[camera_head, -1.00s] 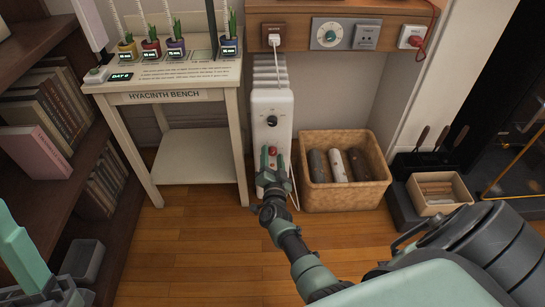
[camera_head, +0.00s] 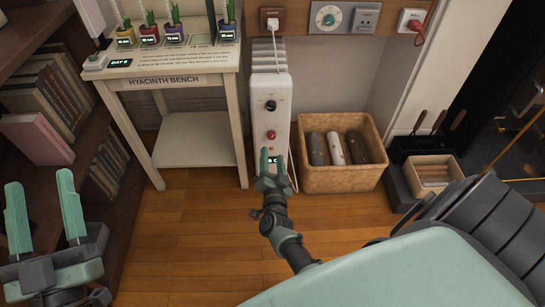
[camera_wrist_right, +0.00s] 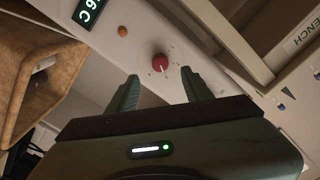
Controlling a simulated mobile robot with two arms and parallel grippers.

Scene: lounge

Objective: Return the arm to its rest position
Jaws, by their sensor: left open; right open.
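My right gripper (camera_head: 272,158) is open and empty in front of the lower part of a white heater (camera_head: 270,112). In the right wrist view its two fingers (camera_wrist_right: 160,92) stand apart, with the heater's red knob (camera_wrist_right: 160,62) beyond and between them, not touched. My left gripper (camera_head: 45,222) is open and empty at the lower left.
A wicker basket (camera_head: 340,180) with logs stands right of the heater. The hyacinth bench (camera_head: 180,83) with several potted plants stands left of it. A bookshelf (camera_head: 60,190) lines the left side. A tool stand and small box (camera_head: 433,170) are at the right. The wooden floor (camera_head: 190,250) between is open.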

